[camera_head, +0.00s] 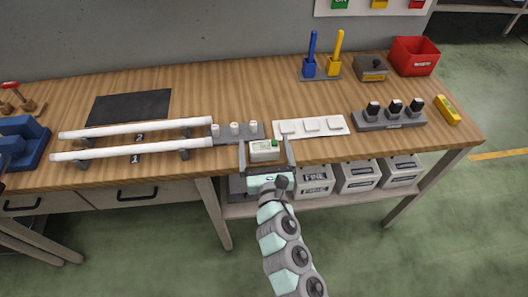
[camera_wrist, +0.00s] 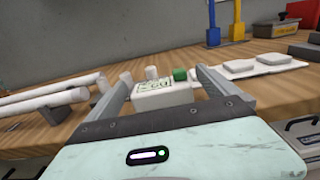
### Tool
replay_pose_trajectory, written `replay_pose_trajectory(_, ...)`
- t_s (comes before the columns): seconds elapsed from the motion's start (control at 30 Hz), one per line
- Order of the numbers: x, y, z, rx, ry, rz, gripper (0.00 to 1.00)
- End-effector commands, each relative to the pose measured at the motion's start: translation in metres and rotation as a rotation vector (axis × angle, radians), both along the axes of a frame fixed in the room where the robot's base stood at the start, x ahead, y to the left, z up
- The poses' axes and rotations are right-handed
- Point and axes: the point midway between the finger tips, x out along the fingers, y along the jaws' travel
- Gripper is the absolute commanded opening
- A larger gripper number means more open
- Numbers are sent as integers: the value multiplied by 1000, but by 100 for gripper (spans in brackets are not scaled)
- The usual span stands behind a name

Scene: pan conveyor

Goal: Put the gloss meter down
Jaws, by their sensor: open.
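The gloss meter (camera_head: 264,152) is a small white box with a greenish display and a green knob at its right end. It appears to sit upright at the table's front edge; its underside is hidden, so contact with the wood cannot be made out. My gripper (camera_head: 265,148) is open, with one finger on each side of the meter. In the wrist view the meter (camera_wrist: 160,99) lies between the spread fingers of my gripper (camera_wrist: 162,80), with a gap at the left finger; the gap at the right is hard to judge.
Behind the meter are a grey stand with white pegs (camera_head: 235,129) and a white tray with pads (camera_head: 310,127). Two white tubes (camera_head: 130,149) on supports lie left. A grey rack (camera_head: 390,120) and yellow block (camera_head: 447,110) stand right. Bare wood lies behind the stand.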

Motion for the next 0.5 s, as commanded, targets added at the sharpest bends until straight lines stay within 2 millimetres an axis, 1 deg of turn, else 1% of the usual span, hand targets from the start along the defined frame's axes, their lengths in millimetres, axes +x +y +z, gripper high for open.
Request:
replay_pose_trajectory(0.1,4,1,0,1,1,0,98)
replay_pose_trajectory(0.27,4,1,0,1,1,0,98)
replay_pose_trajectory(0.37,4,1,0,1,0,0,92)
replay_pose_trajectory(0.5,4,1,0,1,0,0,80)
